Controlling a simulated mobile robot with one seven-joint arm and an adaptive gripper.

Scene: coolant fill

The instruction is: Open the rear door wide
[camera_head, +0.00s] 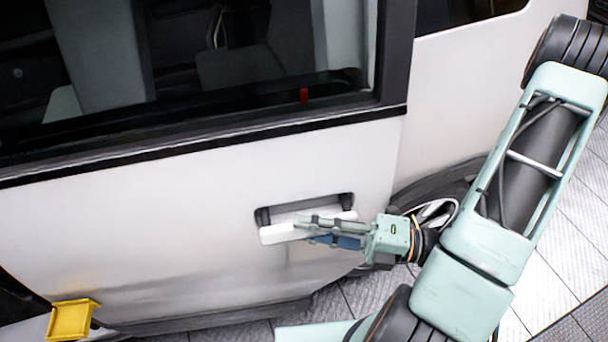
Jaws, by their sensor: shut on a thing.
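The white rear door (150,230) fills the left and middle of the view, with a dark window in its upper part. Its right edge meets the white body panel beside it; I cannot tell whether it stands slightly ajar. The white door handle (275,234) sits in a dark-ended recess near that edge. My gripper (312,231) reaches in from the right and is shut on the handle, its fingers overlapping the handle's right half. The fingers hide part of the handle.
A yellow bracket-like piece (72,320) sits at the door's lower left. A dark wheel arch (440,185) lies right of the door, behind my arm. Light floor tiles (560,270) are open at the right.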

